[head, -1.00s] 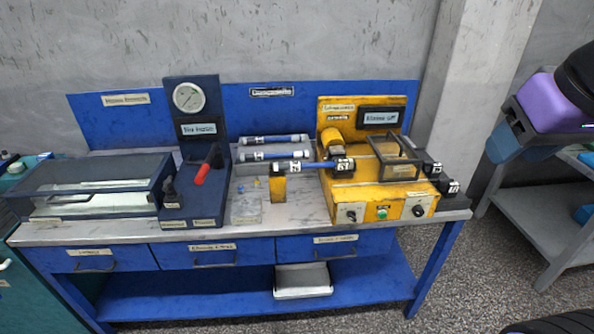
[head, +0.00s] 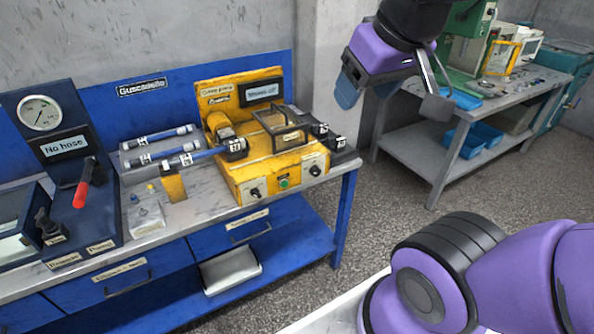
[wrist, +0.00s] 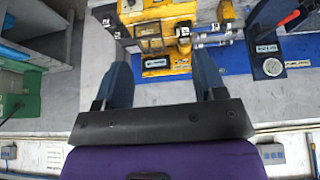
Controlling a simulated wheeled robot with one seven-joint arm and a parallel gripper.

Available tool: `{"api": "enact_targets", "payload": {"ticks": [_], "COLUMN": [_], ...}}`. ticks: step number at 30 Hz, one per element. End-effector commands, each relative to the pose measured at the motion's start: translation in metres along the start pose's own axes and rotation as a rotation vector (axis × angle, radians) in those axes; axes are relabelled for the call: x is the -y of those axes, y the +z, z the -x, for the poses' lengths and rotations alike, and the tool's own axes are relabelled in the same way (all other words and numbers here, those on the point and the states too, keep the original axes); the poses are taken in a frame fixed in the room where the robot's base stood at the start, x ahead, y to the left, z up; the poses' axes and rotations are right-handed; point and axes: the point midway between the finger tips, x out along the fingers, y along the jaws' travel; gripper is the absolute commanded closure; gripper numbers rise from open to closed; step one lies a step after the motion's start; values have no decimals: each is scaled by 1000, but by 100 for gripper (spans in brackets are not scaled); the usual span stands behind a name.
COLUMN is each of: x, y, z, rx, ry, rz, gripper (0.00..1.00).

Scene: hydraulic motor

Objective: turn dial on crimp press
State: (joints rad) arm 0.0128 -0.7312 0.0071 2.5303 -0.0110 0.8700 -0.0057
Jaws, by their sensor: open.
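The yellow crimp press (head: 262,170) stands at the right end of the blue workbench. Its front panel has a black dial (head: 254,193) at the left, a green button (head: 284,183) in the middle and another black dial (head: 315,171) at the right. My gripper (head: 391,100) is open and empty, in the air to the right of the press and apart from it. In the wrist view, the two blue fingers (wrist: 162,78) are spread wide, with the press (wrist: 165,38) upside down beyond them. I cannot make out the dials in the wrist view.
A hose (head: 192,157) lies at the press's left side. A gauge unit (head: 50,140) with a red-handled lever stands further left. A grey workbench (head: 430,160) with blue bins stands at the right. Between the benches is open floor (head: 350,225).

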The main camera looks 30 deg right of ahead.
Motion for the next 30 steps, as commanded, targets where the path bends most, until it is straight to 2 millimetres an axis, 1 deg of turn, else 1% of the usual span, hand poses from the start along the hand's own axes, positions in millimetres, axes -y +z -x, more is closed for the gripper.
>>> {"api": "enact_targets", "payload": {"ticks": [5,8,12,15,20,24,29,30], "x": [-15,-26,-42,-54,-72,-87,-103,-107], "y": [-36,-57,-84,-100,-121,-134,-142,-143], "z": [-32,-56,-89,-115,-158,-198,-244,-256], "rx": [-24,-44,-73,-93,-124,-156,-198,-209], "ry": [62,97,133,151,165,163,146,140], "rz": [39,73,128,168,236,291,348,360], "gripper": [36,36,36,36,36,36,36,36]}}
